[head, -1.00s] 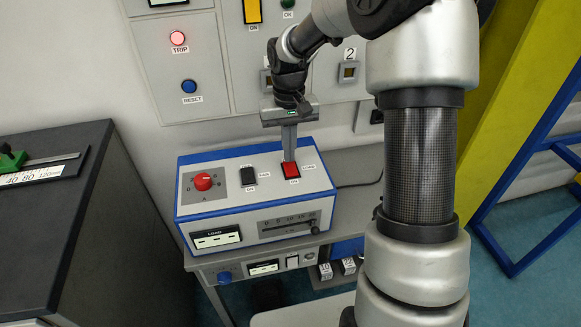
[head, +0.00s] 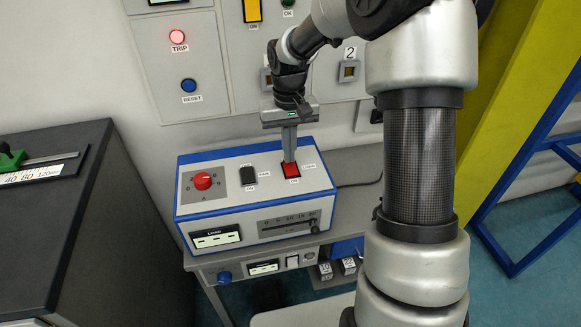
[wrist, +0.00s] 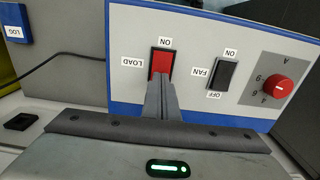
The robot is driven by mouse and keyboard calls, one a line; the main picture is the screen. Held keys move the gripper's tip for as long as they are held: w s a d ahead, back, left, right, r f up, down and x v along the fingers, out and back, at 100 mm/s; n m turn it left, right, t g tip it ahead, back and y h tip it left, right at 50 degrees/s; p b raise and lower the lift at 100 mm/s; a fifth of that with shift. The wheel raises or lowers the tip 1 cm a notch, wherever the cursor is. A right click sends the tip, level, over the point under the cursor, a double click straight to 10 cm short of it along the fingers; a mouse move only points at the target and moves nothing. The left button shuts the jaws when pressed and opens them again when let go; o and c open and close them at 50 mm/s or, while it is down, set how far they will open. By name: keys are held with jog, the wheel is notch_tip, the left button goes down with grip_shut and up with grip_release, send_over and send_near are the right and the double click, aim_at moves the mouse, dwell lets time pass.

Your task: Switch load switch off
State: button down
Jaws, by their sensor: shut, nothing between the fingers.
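The load switch (head: 291,171) is a red rocker on the sloped top of a white and blue box (head: 225,203), near its right end. In the wrist view the red rocker (wrist: 161,64) has a LOAD label beside it and an ON label at one end. My gripper (head: 289,158) is shut and empty, pointing down, with its fingertips at the rear part of the red rocker. In the wrist view the fingers (wrist: 160,88) cover the rocker's near end and the label there. I cannot tell whether the tips press on it.
A black fan switch (head: 248,175) and a red rotary knob (head: 203,181) sit left of the load switch. A slider (head: 315,229) and a LOAD display (head: 215,238) are on the box front. The wall panel (head: 215,60) stands close behind my gripper. A dark cabinet (head: 60,220) is at left.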

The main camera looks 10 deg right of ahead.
jog(key=shift+f, duration=0.45)
notch_tip(320, 180, up, 7)
jog(key=p, duration=0.5)
dwell(0.5)
dwell(0.3)
jog(key=s+r+t+h+p, duration=0.1)
jog(key=s+r, duration=0.5)
jog(key=r, duration=0.2)
jog(key=s+r+t+p, duration=0.2)
jog(key=s+r, duration=0.3)
jog(key=r, duration=0.3)
jog(key=s+r+t+y+p, duration=0.1)
jog(key=s+r, duration=0.4)
jog(key=s, duration=0.9)
jog(key=shift+r+t+p, duration=0.15)
jog(key=shift+t+p, duration=0.35)
jog(key=shift+t, duration=0.3)
